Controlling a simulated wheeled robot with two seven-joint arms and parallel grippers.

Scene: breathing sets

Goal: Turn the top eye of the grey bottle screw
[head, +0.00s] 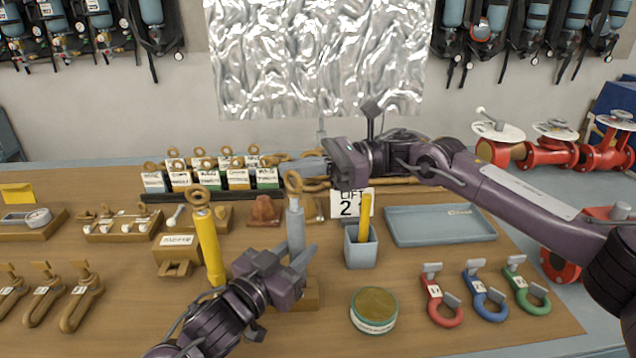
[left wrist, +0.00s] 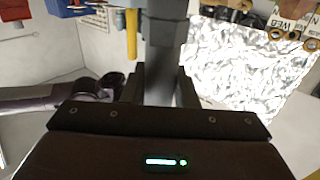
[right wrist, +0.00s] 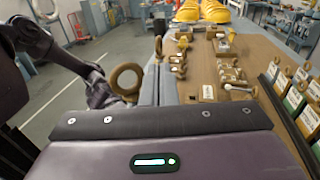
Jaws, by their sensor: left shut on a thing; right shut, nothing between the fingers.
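The grey bottle screw (head: 296,222) stands upright near the middle of the table, with its brass top eye (head: 293,182) uppermost. My left gripper (head: 301,258) is shut on its grey body, which also shows between the fingers in the left wrist view (left wrist: 160,75). My right gripper (head: 302,169) reaches in from the right at the height of the eye. Its fingers are shut and empty. In the right wrist view the ring of the eye (right wrist: 125,78) is just left of the shut fingers (right wrist: 156,84), not between them; I cannot tell whether they touch.
A yellow bottle screw (head: 207,245) stands close on the left. A grey cup (head: 361,248) with a yellow stick, a round tin (head: 374,311) and a blue-grey tray (head: 440,226) are to the right. Labelled boxes (head: 208,172) line the back. Coloured shackles (head: 440,300) lie at front right.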

